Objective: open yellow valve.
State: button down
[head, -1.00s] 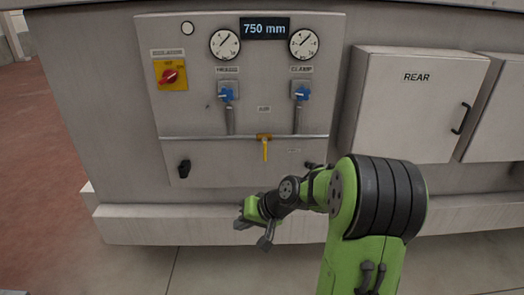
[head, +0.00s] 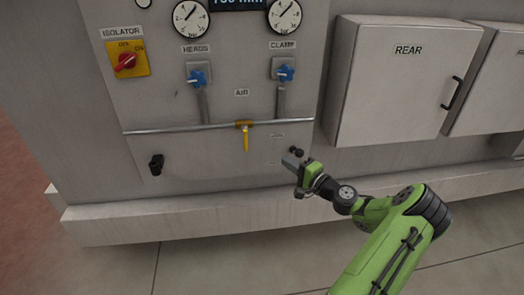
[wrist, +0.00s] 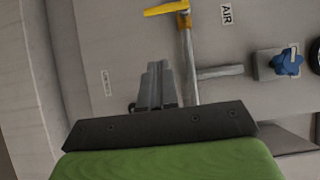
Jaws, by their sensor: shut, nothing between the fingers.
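The yellow valve (head: 245,136) sits on the horizontal air pipe, below the AIR label. Its lever hangs straight down across the pipe in the head view. In the wrist view the yellow lever (wrist: 166,9) shows at the top edge, sideways because the view is turned. My gripper (head: 289,160) is to the lower right of the valve, apart from it and in front of the panel. Its fingers (wrist: 155,85) are together and empty in the wrist view.
The pipe (head: 180,129) runs across the panel. Above it are blue knobs (head: 197,77) and a red isolator switch (head: 125,62). A black handle (head: 156,164) is at lower left. The REAR box (head: 390,90) juts out at right. A ledge (head: 150,219) runs below.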

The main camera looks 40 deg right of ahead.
send_near(245, 139)
jog(key=w+d+f, duration=0.3)
jog(key=w+d, duration=0.1)
jog(key=d, duration=0.1)
jog(key=w+a, duration=0.2)
jog(key=a, duration=0.1)
jog(key=shift+w, duration=0.25)
jog(key=shift+f, duration=0.1)
jog(key=shift+a, duration=0.1)
